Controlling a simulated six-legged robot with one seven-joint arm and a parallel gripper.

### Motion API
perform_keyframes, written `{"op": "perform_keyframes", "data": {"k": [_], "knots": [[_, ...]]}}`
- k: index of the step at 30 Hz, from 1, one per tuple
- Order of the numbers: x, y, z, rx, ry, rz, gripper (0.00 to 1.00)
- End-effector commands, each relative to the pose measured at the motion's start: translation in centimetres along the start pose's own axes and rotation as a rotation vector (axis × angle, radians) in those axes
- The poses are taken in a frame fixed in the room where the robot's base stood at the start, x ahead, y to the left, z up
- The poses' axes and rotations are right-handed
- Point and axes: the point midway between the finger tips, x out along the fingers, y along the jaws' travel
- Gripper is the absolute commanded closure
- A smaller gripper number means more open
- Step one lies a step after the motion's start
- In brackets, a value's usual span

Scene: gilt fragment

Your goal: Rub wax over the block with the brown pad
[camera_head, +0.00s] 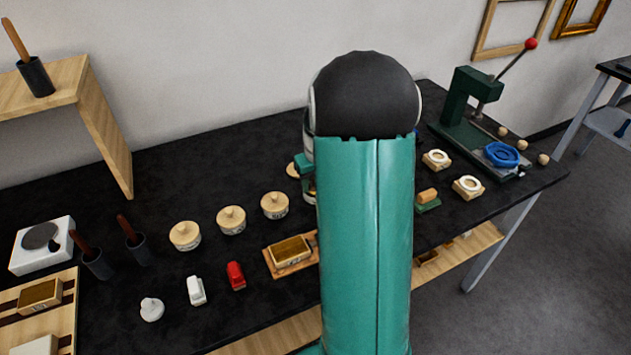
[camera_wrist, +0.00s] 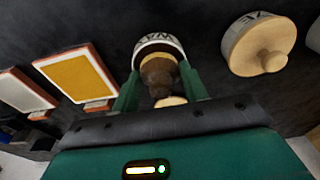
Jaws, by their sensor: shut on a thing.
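My gripper (camera_wrist: 160,88) shows in the wrist view, its green fingers shut on a brown pad (camera_wrist: 157,72) with a pale end. The pad is over or in a pale pot with a white label reading WAX (camera_wrist: 158,42); its depth there cannot be told. A box-shaped block (camera_head: 290,249) with a brown top and pale rim sits on a wooden base left of my arm.
Lidded pots (camera_head: 231,219) stand in a row to the left; one knobbed lid (camera_wrist: 262,50) is close to my gripper. A yellow-topped piece (camera_wrist: 75,80) lies left in the wrist view. A red object (camera_head: 235,275) stands near the front. A green press (camera_head: 470,110) stands right.

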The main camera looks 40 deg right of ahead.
Motion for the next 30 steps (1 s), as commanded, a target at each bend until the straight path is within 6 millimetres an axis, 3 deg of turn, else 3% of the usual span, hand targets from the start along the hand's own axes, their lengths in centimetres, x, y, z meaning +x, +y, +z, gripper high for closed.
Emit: {"op": "perform_keyframes", "data": {"k": [7, 30], "knots": [[-0.4, 0.0, 0.1, 0.0, -0.004, -0.001, 0.75], [-6.0, 0.0, -0.7, 0.0, -0.001, 0.0, 0.75]]}}
